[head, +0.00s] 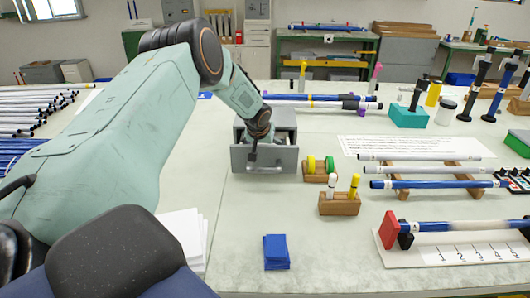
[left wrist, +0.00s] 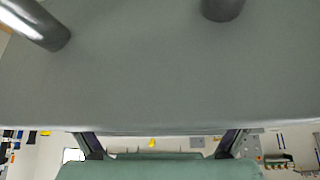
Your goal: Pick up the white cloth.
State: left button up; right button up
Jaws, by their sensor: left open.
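A grey drawer box (head: 288,124) stands at the middle of the table, its drawer (head: 282,158) pulled partly out toward me. I cannot make out a white cloth for certain; most of the drawer's inside is hidden by my arm and the drawer front. A pile of flat white sheets (head: 185,235) lies left of centre, partly behind my arm; I cannot tell whether it is cloth or paper. My left gripper (head: 254,152) is open and empty at the drawer's front. In the left wrist view a plain grey surface (left wrist: 160,85) with two dark posts fills most of the picture.
A folded blue pile (head: 276,252) lies in front. Wooden blocks with markers (head: 339,204) and tape rolls (head: 320,172) stand right of the drawer. Rods on wooden rests (head: 435,184) lie farther right, and several rods lie at the left. The table's front middle is mostly clear.

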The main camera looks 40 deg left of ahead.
pick_arm(q)
jog(key=shift+c, duration=0.3)
jog(key=c, duration=0.8)
notch_tip(320, 180, up, 18)
jog(key=shift+r+p, duration=0.1)
jog(key=shift+p, duration=1.05)
